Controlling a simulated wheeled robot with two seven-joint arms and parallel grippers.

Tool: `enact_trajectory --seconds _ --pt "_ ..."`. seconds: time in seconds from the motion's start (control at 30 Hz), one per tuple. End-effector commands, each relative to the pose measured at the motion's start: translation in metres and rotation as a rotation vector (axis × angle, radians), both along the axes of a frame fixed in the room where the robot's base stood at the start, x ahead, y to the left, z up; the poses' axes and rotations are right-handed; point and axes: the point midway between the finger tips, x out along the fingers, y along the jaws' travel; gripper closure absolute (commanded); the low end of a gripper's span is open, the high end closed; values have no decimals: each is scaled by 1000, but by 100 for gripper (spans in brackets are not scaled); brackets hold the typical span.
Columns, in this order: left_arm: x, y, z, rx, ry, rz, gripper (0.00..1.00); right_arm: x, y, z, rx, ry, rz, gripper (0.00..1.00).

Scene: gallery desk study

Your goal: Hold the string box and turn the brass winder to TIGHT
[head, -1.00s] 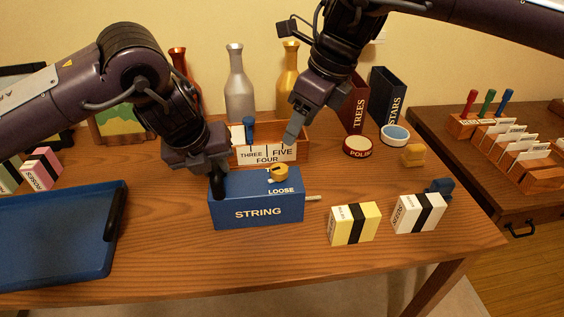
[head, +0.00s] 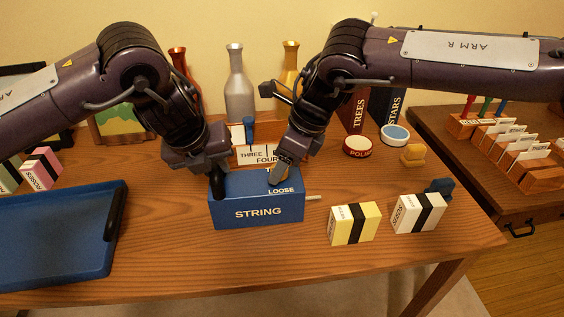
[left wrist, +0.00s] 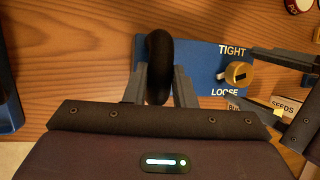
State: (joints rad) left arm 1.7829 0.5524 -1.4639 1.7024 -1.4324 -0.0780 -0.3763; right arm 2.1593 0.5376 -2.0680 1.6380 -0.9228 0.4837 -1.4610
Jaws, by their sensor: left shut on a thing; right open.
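The blue string box (head: 240,213) stands on the desk with STRING on its front and LOOSE on its top. My left gripper (head: 217,178) is shut on the box's black handle, which stands between its fingers in the left wrist view (left wrist: 159,68). The brass winder (left wrist: 238,73) sits on the box's top between the words TIGHT and LOOSE. My right gripper (head: 279,176) is open and low over the winder, hiding most of it in the head view. In the left wrist view its fingers (left wrist: 272,84) are apart, to the right of the winder.
A blue tray (head: 60,235) lies to the left. A yellow packet (head: 349,226) and a white packet (head: 413,214) stand to the right of the box. A wooden card box (head: 298,135) is close behind it. Bare desk lies in front.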

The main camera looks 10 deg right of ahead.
Motion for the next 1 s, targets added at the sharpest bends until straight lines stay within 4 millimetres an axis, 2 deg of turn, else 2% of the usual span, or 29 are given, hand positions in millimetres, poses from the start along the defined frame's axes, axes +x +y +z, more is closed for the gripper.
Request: enact_trajectory --seconds 0.37,0.7,1.0 --pt "0 0 0 0 -1 1 97 1 2 -6 0 0 -1 44" --pt "0 0 0 0 -1 1 97 1 2 -5 0 0 -1 89" --pt "0 0 0 0 -1 1 97 1 3 -5 1 0 -35 90"
